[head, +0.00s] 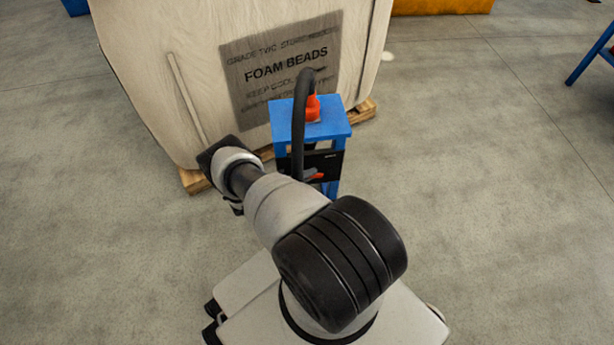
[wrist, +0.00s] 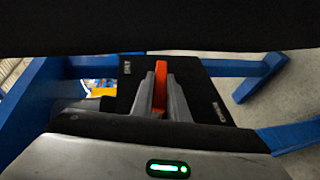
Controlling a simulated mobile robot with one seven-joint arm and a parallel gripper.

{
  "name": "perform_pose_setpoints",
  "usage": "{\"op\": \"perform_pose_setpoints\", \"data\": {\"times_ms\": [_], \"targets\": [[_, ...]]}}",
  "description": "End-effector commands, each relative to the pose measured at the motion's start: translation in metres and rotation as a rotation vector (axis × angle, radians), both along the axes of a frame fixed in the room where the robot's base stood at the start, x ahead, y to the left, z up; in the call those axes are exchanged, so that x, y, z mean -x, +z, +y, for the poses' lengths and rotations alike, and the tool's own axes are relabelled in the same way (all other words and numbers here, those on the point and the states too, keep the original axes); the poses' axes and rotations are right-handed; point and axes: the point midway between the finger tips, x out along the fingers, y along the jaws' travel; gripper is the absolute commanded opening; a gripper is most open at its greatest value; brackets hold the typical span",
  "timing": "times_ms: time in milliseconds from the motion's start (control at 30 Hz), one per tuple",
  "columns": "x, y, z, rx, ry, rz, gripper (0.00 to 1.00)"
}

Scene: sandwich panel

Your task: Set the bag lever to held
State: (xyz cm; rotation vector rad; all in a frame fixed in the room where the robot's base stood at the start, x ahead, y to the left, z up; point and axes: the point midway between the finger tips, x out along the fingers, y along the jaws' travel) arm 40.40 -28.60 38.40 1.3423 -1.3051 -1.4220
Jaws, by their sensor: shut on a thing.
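The bag lever (wrist: 160,86) is orange and shows in the wrist view between the two grey fingers of my gripper (wrist: 162,98), which is shut on it. The lever sits against a black panel (wrist: 198,87) with small white lettering at its upper left and right side, too small to read surely. In the head view the black panel (head: 327,161) is on a blue stand (head: 335,128), and an orange part (head: 318,176) shows low on it. My arm hides most of the gripper there. I cannot tell the lever's setting.
A large pale bag marked FOAM BEADS (head: 290,65) stands on a wooden pallet (head: 362,111) behind the stand. A black hose (head: 299,120) arches from an orange fitting (head: 313,107) on the stand's top. Bare floor (head: 480,190) lies to the right.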

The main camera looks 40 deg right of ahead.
Motion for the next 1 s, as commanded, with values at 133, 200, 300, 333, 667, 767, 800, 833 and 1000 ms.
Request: {"op": "perform_pose_setpoints", "data": {"times_ms": [133, 200, 300, 333, 667, 767, 800, 833, 1000], "targets": [[0.0001, 0.0014, -0.0016, 0.048, 0.002, 0.028, 0.0], [-0.0001, 0.0019, -0.0017, 0.062, 0.003, 0.036, 0.0], [-0.0005, 0.003, -0.0019, 0.076, 0.003, 0.044, 0.0], [-0.0007, 0.0031, -0.002, 0.078, 0.004, 0.045, 0.0], [-0.001, 0.0036, -0.0023, 0.084, 0.005, 0.049, 0.0], [-0.0011, 0.0036, -0.0024, 0.084, 0.006, 0.049, 0.16], [-0.0011, 0.0036, -0.0024, 0.084, 0.005, 0.049, 0.22], [-0.001, 0.0036, -0.0023, 0.084, 0.005, 0.049, 0.28], [-0.0007, 0.0031, -0.0017, 0.082, 0.004, 0.049, 0.33]]}}
